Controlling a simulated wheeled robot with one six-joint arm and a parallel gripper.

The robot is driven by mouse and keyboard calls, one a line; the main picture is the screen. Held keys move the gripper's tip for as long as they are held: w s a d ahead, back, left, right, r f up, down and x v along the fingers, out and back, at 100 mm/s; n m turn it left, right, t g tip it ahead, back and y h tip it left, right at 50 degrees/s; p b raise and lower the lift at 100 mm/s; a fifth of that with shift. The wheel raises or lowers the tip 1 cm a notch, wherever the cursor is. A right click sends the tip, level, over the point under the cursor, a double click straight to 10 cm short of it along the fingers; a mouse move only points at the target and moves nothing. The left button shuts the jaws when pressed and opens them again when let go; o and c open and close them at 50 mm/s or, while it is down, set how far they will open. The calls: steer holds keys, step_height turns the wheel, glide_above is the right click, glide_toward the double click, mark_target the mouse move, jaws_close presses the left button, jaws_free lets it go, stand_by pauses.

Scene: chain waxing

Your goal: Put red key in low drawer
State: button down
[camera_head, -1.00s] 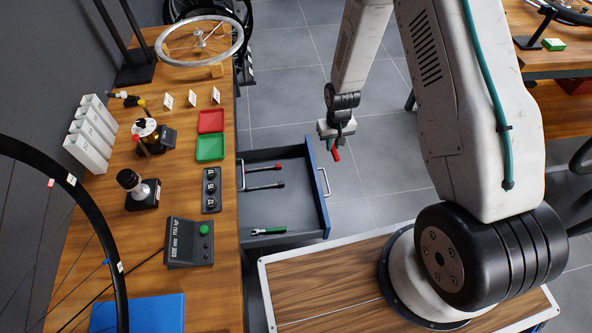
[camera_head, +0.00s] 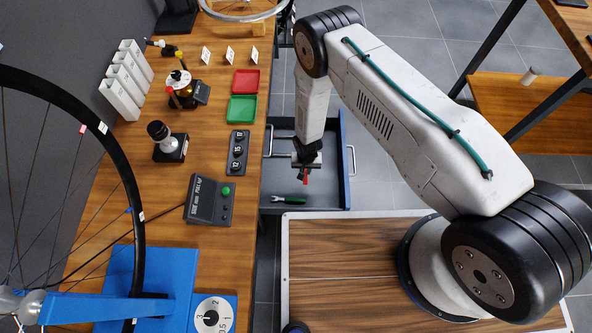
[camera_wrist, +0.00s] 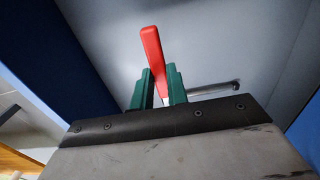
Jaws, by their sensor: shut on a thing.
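My gripper (camera_head: 305,167) is over the open blue-edged drawer (camera_head: 346,185) in the head view. Its green fingers (camera_wrist: 161,92) are shut on the red key (camera_wrist: 152,52), whose red handle sticks out past them in the wrist view. In the head view only a small red bit of the key (camera_head: 306,178) shows below the gripper. The drawer's grey inside fills the wrist view around the key. How far the key is above the drawer floor is hard to tell.
A green-handled tool (camera_head: 289,199) lies at the drawer's near end. A metal rod-like tool (camera_wrist: 213,89) lies behind my fingers. My arm partly hides the drawer. The workbench on the left holds red (camera_head: 246,81) and green (camera_head: 242,109) trays and a control box (camera_head: 209,199).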

step_height(320, 180, down, 9)
steer(key=shift+r, duration=0.1)
stand_by(0.3)
steer(key=c, duration=1.4)
jaws_free()
